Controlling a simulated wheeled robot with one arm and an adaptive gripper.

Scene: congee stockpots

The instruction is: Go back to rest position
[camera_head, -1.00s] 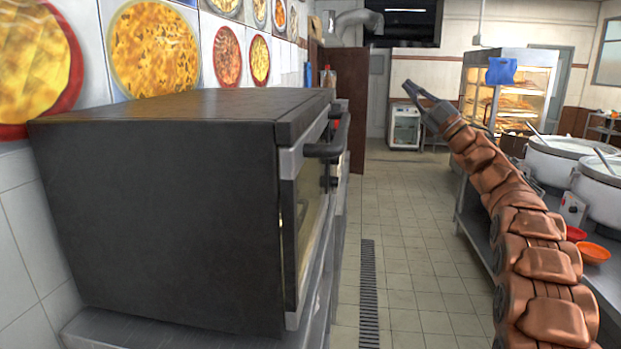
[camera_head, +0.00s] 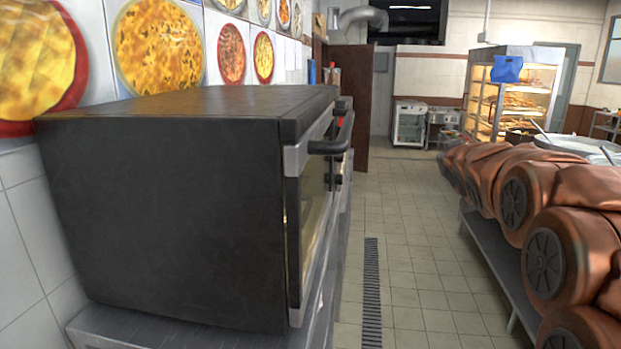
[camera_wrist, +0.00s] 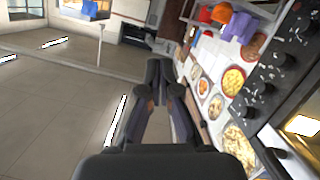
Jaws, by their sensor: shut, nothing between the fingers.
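My gripper (camera_wrist: 160,75) shows in the wrist view with its dark fingers brought together at the tips and nothing between them. It is hidden in the head view, where my copper-coloured arm fills the right side, above the counter. The wrist view is tilted, with floor or ceiling tiles on the left. Two white stockpots stand behind my arm; only the pale rim of one (camera_head: 570,145) shows clearly in the head view.
A black oven (camera_head: 170,200) stands close on the left, with its handle (camera_head: 330,140) facing the aisle. A metal counter (camera_head: 492,262) runs along the right. A lit food cabinet (camera_head: 520,90) stands further back. The tiled aisle (camera_head: 415,240) between is clear.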

